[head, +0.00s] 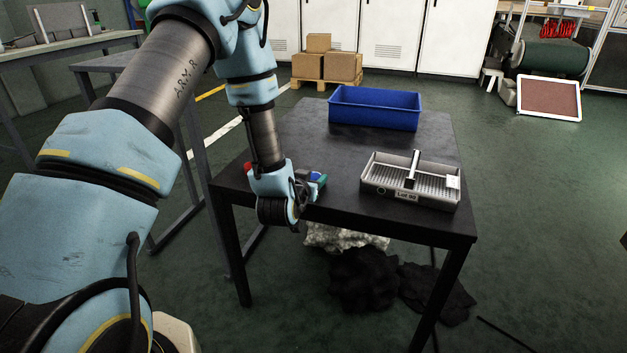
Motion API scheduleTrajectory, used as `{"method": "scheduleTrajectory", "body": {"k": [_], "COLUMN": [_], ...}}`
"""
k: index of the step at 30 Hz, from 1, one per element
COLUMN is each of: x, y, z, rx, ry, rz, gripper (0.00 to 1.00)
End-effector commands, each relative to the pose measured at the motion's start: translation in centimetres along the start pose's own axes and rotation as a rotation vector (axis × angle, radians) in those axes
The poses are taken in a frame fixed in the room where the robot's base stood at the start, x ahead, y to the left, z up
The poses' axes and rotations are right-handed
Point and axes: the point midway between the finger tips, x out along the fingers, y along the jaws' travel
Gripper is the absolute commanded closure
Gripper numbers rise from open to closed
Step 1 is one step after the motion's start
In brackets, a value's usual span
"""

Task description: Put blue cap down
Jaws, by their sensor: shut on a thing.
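My gripper (305,187) is low over the left part of the black table (340,150), shut on a small blue cap (316,176). Only a bit of the cap shows past the fingers. A teal-green piece (321,182) shows right beside it; I cannot tell whether it touches the table. The wrist hides most of the fingers and the gap between cap and tabletop.
A blue bin (375,112) stands at the table's back. A grey ribbed tray (410,198) with a lot label and an upright divider sits front right. A red thing (248,168) shows partly behind my wrist. The table's middle is clear. Dark cloth heaps (365,280) lie underneath.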

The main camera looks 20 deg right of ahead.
Motion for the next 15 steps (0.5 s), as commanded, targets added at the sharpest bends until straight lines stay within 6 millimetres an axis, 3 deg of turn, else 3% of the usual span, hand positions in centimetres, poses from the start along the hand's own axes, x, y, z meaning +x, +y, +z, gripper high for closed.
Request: {"method": "scheduleTrajectory", "body": {"k": [12, 13, 15], "x": [0.23, 0.20, 0.18], "y": [0.05, 0.04, 0.04], "z": [0.63, 0.52, 0.46], "rx": [0.000, 0.000, 0.000], "ry": [0.001, 0.002, 0.001], "rz": [0.001, 0.001, 0.001], "gripper": [1.00, 0.47, 0.40]}}
